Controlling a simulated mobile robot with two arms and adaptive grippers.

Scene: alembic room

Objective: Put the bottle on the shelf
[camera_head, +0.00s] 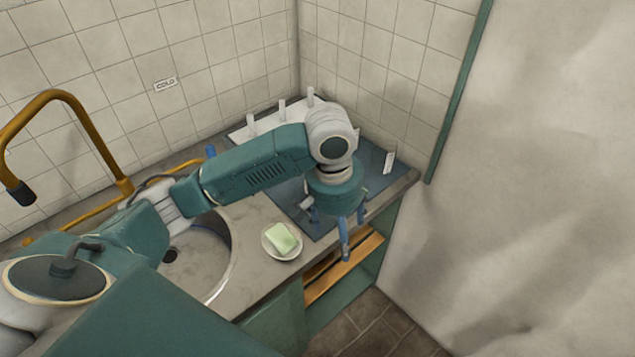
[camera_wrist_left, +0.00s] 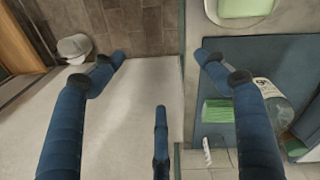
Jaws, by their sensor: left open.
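My left gripper (camera_head: 338,222) hangs open and empty, pointing down at the front edge of the counter. In the head view I cannot make out the bottle; my arm hides part of the mat. A wooden shelf (camera_head: 345,268) shows in the open cabinet under the counter.
Soap (camera_head: 281,238) sits on a white dish (camera_head: 270,252) beside the sink (camera_head: 215,262). The dark mat (camera_head: 290,195) covers the counter's right part, with a pegged white rack (camera_head: 240,133) behind. A green block (camera_wrist_left: 215,110) lies on the mat. The right wall is close.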

